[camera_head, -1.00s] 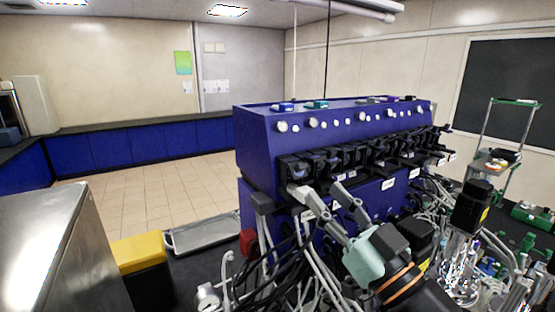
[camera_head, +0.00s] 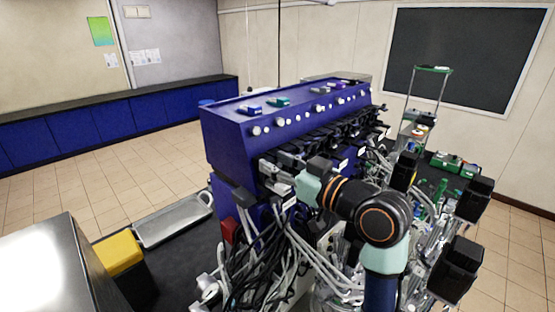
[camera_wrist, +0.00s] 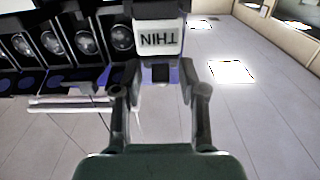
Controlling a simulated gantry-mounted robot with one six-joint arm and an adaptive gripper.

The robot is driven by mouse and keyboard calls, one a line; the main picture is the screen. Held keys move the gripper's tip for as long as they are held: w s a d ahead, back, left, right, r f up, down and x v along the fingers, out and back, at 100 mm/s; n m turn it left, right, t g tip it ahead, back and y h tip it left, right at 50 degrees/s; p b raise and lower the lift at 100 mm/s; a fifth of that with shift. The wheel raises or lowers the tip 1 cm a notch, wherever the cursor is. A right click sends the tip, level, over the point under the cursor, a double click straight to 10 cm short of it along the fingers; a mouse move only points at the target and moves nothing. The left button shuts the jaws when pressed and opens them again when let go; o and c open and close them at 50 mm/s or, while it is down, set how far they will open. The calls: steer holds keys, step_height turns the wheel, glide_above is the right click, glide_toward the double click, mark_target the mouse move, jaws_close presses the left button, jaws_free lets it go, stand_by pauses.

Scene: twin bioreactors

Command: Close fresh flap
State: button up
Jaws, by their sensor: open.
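The blue bioreactor unit (camera_head: 235,145) carries a row of black pump heads (camera_head: 315,155) along its front. My gripper (camera_head: 268,171) is at the near, left end of this row, its fingers pointing at the pump heads. In the wrist view my gripper (camera_wrist: 160,78) is open, with one finger on each side of a black flap-like part (camera_wrist: 160,12) bearing a white label (camera_wrist: 157,38). The label reads "THIN" upside down. Contact with the fingers cannot be told. Which flap is the fresh one cannot be read in the head view.
Dense cables and tubes (camera_head: 265,260) hang below the pump heads. Black motor blocks (camera_head: 455,270) and glassware crowd the right. A metal tray (camera_head: 172,222) and a yellow-topped bin (camera_head: 118,252) stand at the left. Round pump faces (camera_wrist: 88,43) line the left of the wrist view.

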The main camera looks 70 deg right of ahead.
jaws_close()
steer(key=f+b, duration=0.1)
steer(key=b, duration=0.2)
steer(key=shift+f+t+b, duration=0.2)
steer(key=shift+t+b, duration=0.1)
steer(key=shift+t, duration=0.1)
steer(key=shift+f+t+h+b, duration=0.2)
steer(key=shift+t+h+b, duration=0.15)
steer(key=shift+b, duration=0.75)
steer(key=t+b, duration=0.1)
steer(key=b, duration=0.2)
steer(key=shift+w+t+h+b, duration=0.1)
steer(key=shift+t+h+b, duration=0.15)
steer(key=shift+t+b, duration=0.15)
steer(key=shift+r+t+b, duration=0.35)
steer(key=shift+r+b, duration=0.05)
steer(key=shift+b, duration=0.5)
steer(key=shift+r, duration=0.1)
jaws_free()
